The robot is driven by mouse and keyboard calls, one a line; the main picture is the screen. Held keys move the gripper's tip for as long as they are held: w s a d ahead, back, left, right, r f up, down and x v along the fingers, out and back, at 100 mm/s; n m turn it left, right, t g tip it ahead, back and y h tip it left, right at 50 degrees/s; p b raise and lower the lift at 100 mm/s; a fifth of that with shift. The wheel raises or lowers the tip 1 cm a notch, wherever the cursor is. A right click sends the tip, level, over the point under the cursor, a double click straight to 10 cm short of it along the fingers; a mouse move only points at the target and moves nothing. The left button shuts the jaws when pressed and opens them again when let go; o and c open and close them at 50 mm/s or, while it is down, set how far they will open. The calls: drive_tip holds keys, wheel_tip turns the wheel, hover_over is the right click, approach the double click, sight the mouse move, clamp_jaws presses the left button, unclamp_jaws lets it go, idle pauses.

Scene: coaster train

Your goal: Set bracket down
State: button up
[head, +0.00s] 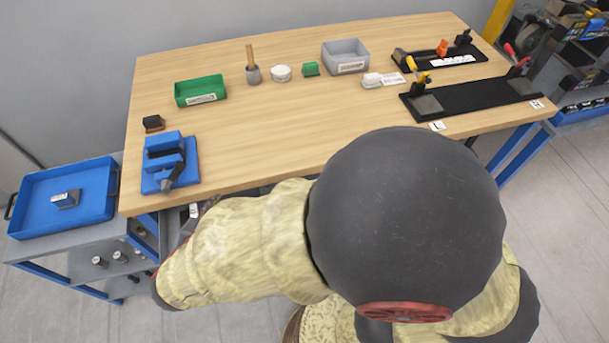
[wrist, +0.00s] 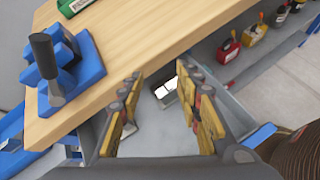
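My gripper (wrist: 159,78) is open in the wrist view, its yellow-padded fingers wide apart with nothing touching both. In the head view it is mostly hidden behind my arm, below the table's front left edge. A small grey metal piece with a white label (wrist: 166,93), possibly the bracket, shows beyond and between the fingers, lying on a grey surface below the tabletop. I cannot tell its exact distance from the fingers. A similar grey labelled block (head: 66,199) lies in the blue tray (head: 93,212) at the left. Which piece is the bracket is unclear.
A blue fixture with a dark handle (head: 170,162) stands at the table's (head: 240,142) front left corner. A green bin (head: 201,90), grey bin (head: 346,57) and black fixture boards (head: 475,97) stand farther back and right. The table's middle is clear.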

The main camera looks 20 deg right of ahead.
drive_tip(key=s+d+r+m+g, duration=0.3)
drive_tip(key=d+r+m, duration=0.1)
drive_tip(key=d+m, duration=0.45)
drive_tip(key=s+d+r+m+g, duration=0.2)
drive_tip(key=d+r+m+g, duration=0.15)
drive_tip(key=d+m, duration=0.45)
drive_tip(key=s+d+r+m+t+y, duration=0.2)
drive_tip(key=s+d+r+m+y, duration=0.2)
drive_tip(key=r+m, duration=0.4)
drive_tip(key=s+m+y, duration=0.1)
drive_tip(key=s+m, duration=0.1)
drive_tip(key=shift+s+r, duration=0.3)
drive_tip(key=shift+s, duration=0.05)
drive_tip(key=shift+d+r+m, duration=0.1)
drive_tip(key=shift+m, duration=0.15)
